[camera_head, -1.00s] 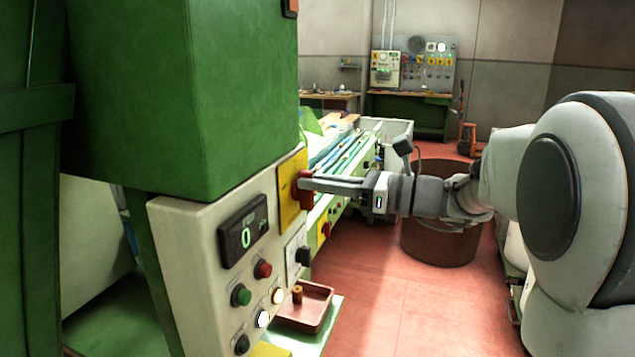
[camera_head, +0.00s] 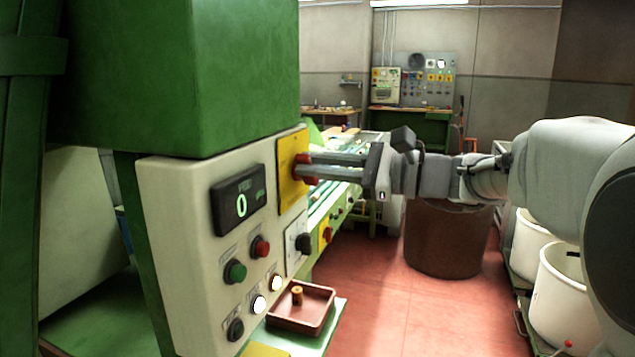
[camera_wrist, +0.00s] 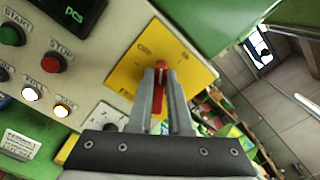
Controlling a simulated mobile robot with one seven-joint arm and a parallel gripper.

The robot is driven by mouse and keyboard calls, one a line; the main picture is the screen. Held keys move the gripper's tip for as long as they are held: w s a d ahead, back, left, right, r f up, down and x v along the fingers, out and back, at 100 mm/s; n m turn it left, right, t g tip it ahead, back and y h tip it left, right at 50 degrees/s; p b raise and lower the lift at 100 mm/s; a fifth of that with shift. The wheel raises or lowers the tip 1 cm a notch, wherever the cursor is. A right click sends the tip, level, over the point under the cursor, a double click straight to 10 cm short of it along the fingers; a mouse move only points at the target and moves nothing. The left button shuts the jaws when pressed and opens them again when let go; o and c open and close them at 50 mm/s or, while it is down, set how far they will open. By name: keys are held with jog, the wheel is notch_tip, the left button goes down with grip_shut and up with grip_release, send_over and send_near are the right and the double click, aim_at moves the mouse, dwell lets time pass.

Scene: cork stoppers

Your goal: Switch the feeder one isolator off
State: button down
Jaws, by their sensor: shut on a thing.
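The isolator is a red rotary handle (camera_head: 303,169) on a yellow plate (camera_head: 287,186) at the upper right of the cream control panel. My gripper (camera_head: 312,166) reaches in from the right and is shut on the red handle, one finger on each side. In the wrist view the handle (camera_wrist: 160,76) stands between the fingertips, in front of the yellow plate (camera_wrist: 128,72). The handle sits at an angle to the plate's edges. The small marks on the plate are too blurred to read, and the fingers hide part of the handle.
The panel has a display (camera_head: 238,201) showing 0, a green button (camera_head: 235,272), a red button (camera_head: 260,246), lit white buttons and a black switch (camera_head: 303,243). A tray (camera_head: 302,306) with a cork lies below. A brown drum (camera_head: 445,238) stands behind my arm.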

jog(key=n+b, duration=0.3)
jog(key=f+n+b, duration=0.1)
jog(key=n+b, duration=0.6)
jog(key=b, duration=0.1)
jog(key=shift+s+a+f, duration=0.15)
jog(key=shift+s+f, duration=0.15)
jog(key=shift+s, duration=0.05)
jog(key=shift+r+n, duration=0.1)
jog(key=shift+n, duration=0.3)
jog(key=c, duration=0.8)
grip_release()
jog(key=shift+c, duration=0.2)
jog(key=p+v, duration=0.2)
jog(key=v, duration=1.5)
jog(key=shift+d+p, duration=0.2)
jog(key=shift+p, duration=0.15)
